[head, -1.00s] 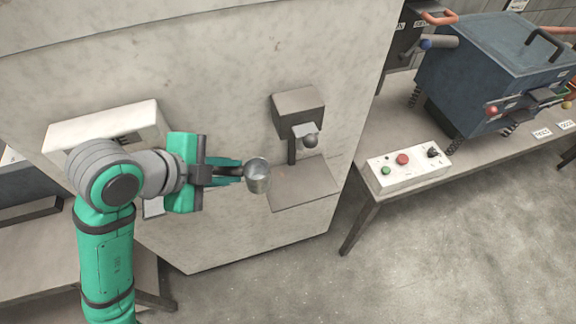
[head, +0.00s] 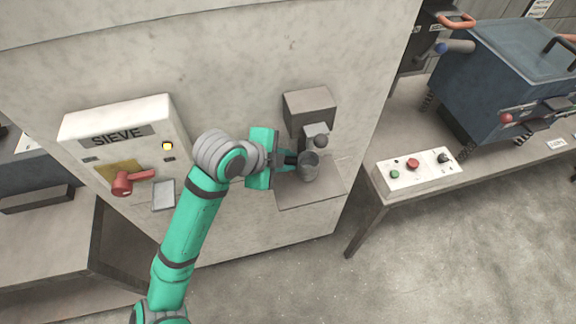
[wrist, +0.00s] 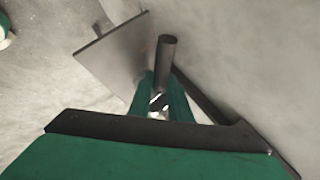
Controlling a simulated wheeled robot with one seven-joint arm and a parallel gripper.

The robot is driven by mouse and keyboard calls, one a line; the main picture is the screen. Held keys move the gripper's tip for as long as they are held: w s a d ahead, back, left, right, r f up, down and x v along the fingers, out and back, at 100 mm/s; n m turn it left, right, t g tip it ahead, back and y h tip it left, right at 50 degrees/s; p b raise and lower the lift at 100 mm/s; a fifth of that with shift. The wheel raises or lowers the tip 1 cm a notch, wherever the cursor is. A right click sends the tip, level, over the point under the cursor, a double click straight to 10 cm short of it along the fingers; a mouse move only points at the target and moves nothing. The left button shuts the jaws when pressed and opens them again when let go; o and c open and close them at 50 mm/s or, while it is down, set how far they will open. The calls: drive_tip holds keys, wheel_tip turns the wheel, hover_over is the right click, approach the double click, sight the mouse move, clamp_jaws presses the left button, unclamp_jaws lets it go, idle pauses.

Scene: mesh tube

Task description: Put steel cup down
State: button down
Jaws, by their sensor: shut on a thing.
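The steel cup (head: 309,167) is a small grey metal cup, roughly upright with its open top showing in the head view. My gripper (head: 292,161) comes from the left and is shut on the cup's side. The cup is over the flat grey shelf (head: 318,195) on the wall panel, just below the dispenser's grey knob (head: 321,141). I cannot tell if its base touches the shelf. In the wrist view my fingers (wrist: 160,100) are close together beside a dark upright cylinder (wrist: 166,55); the cup is not clearly made out there.
A grey dispenser box (head: 310,106) is fixed above the shelf. At left is a white SIEVE box (head: 125,125) with a red lever (head: 132,181). At right a table holds a white button box (head: 418,172) and a blue machine (head: 500,85).

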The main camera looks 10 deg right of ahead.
drive_tip(key=shift+d+f, duration=0.1)
drive_tip(key=shift+f, duration=1.5)
drive_tip(key=c, duration=1.6)
unclamp_jaws()
drive_tip(key=shift+w, duration=0.1)
drive_tip(key=shift+c, duration=0.2)
drive_tip(key=shift+a+r, duration=0.3)
drive_tip(key=shift+r, duration=0.15)
drive_tip(key=v, duration=1.1)
drive_tip(key=shift+s, duration=0.3)
drive_tip(key=shift+f, duration=0.1)
